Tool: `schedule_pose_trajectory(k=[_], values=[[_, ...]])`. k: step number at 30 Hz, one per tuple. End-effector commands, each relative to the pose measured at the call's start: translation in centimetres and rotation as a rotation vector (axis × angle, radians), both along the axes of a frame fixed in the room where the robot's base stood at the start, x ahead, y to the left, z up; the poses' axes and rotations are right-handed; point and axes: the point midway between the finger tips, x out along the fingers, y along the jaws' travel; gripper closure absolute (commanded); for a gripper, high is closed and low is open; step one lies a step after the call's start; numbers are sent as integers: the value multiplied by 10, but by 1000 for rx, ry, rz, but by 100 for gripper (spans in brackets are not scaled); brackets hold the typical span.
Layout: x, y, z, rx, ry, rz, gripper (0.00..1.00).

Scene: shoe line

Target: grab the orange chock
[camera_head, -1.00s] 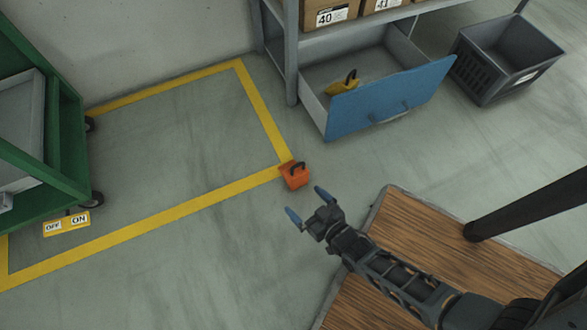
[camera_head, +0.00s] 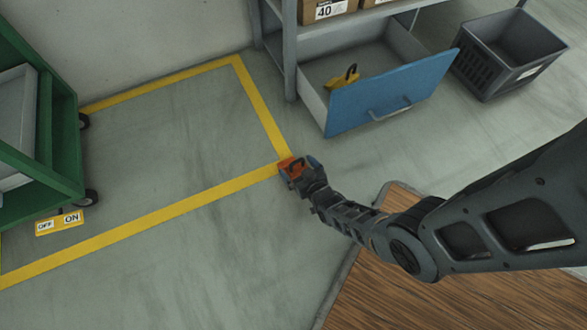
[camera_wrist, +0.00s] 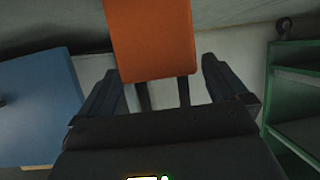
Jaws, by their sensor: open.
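The orange chock (camera_head: 287,163) sits on the floor at the corner of the yellow floor lines, and its dark handle shows on top. My gripper (camera_head: 299,170) is right at the chock and hides part of it in the head view. In the wrist view the chock (camera_wrist: 150,40) fills the top middle, in front of the gap between the fingers. The fingers of my gripper (camera_wrist: 168,92) stand apart on either side, with space between each finger and the chock. My gripper is open.
An open drawer with a blue front (camera_head: 390,98) holds a yellow item (camera_head: 343,77). A dark crate (camera_head: 508,55) stands at the upper right. A green cart (camera_head: 60,140) is at the left, with an OFF/ON sign (camera_head: 60,222) nearby. The floor left of the chock is clear.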

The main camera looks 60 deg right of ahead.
Motion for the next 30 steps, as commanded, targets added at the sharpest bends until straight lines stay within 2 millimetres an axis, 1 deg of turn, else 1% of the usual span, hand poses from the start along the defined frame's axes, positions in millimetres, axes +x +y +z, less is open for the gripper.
schedule_pose_trajectory(k=[1, 6, 14, 30], values=[[6, -3, -9, 0, -1, 0, 0], [24, -14, -17, 0, -1, 0, 0], [27, -15, -16, 1, 2, 0, 0], [27, -15, -16, 1, 0, 0, 51]])
